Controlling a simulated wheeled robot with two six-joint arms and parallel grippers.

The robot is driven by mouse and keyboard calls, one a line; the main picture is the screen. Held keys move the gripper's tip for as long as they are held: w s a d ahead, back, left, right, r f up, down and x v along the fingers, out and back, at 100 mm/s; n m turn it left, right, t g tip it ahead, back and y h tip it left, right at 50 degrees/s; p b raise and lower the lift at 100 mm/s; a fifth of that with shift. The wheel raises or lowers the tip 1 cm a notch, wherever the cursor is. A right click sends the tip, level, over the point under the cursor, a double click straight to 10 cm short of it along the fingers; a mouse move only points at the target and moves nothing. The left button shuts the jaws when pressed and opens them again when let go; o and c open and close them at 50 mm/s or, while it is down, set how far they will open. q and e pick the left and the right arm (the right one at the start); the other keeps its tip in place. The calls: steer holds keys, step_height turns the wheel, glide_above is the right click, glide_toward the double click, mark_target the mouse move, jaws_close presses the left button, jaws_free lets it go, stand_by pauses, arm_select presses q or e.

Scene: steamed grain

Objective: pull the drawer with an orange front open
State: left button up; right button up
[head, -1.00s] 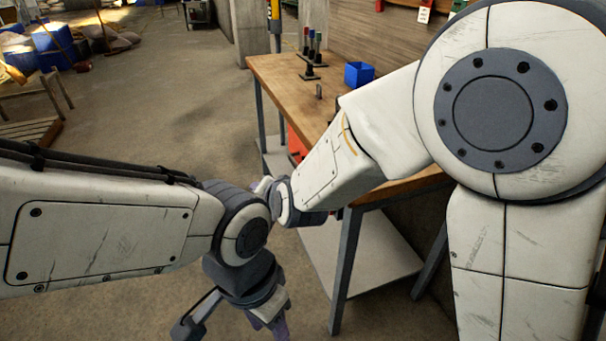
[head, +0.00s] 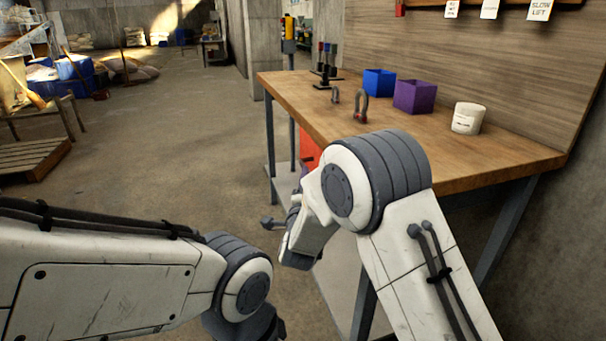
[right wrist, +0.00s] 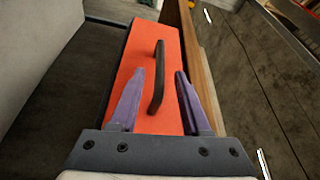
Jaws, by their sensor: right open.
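The orange drawer front (right wrist: 140,105) fills the middle of the right wrist view, with a dark bar handle (right wrist: 158,80) on it. A small part of the orange front (head: 309,150) shows under the table edge in the head view, mostly behind my right arm. My right gripper (right wrist: 160,72) is open, its two purple fingers on either side of the handle's lower part. I cannot tell whether they touch it. My left arm shows at the lower left of the head view, but its fingers are below the frame.
The wooden workbench (head: 480,165) carries a blue box (head: 379,82), a purple box (head: 414,96), a white tub (head: 468,118) and a shackle (head: 361,106). A wooden pallet (head: 35,155) lies at the left. The floor (head: 170,140) between is clear.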

steer(key=w, duration=0.5)
steer(key=shift+w+d+r, duration=0.2)
steer(key=shift+d, duration=0.05)
jaws_close()
steer(key=shift+a, duration=0.1)
stand_by(1.0)
